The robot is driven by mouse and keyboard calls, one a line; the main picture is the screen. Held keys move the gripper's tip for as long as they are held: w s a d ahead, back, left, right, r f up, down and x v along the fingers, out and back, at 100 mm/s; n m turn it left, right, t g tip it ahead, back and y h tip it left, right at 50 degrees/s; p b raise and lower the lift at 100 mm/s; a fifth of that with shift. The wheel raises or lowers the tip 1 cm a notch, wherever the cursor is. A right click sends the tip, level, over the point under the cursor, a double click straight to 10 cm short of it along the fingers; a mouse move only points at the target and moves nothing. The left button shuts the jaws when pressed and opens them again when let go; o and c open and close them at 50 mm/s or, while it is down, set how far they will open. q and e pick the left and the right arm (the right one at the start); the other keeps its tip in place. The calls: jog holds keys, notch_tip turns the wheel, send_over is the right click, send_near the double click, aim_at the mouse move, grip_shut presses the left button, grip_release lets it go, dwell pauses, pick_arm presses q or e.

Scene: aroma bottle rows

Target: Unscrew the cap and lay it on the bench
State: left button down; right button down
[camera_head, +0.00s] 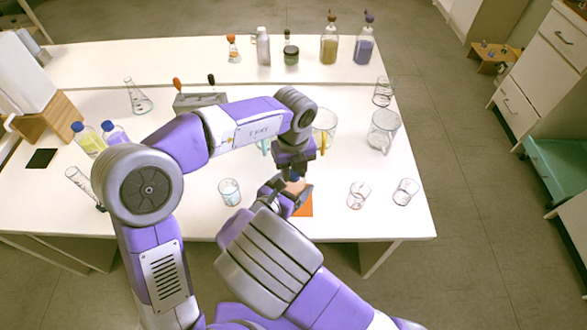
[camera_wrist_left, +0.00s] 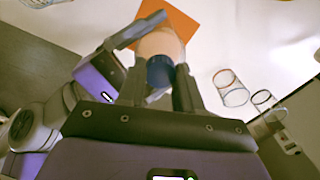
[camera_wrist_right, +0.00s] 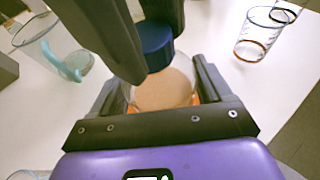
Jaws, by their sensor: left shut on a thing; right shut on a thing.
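A bottle with a pale peach body (camera_wrist_right: 165,88) and a dark blue cap (camera_wrist_right: 155,45) stands over the orange mat (camera_head: 304,208). My left gripper (camera_head: 296,174) comes down from above. Its fingers close around the blue cap, which also shows in the left wrist view (camera_wrist_left: 160,71). My right gripper (camera_head: 290,190) comes in from the front, shut around the bottle's body, which shows beyond the cap in the left wrist view (camera_wrist_left: 161,43). The cap sits right at the top of the body; whether it is loose cannot be told. In the head view the grippers hide most of the bottle.
A small beaker (camera_head: 229,192) stands left of the mat. Two small beakers (camera_head: 358,195) (camera_head: 405,192) stand to the right, with a larger one (camera_head: 383,131) behind them. Several bottles line the rear shelf. White bench (camera_head: 335,222) is bare beside the mat.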

pick_arm(q)
jog(key=n, duration=0.9)
jog(key=shift+n, duration=0.4)
jog(key=shift+r, duration=0.25)
jog(key=shift+r, duration=0.9)
jog(key=shift+r, duration=2)
pick_arm(e)
grip_release()
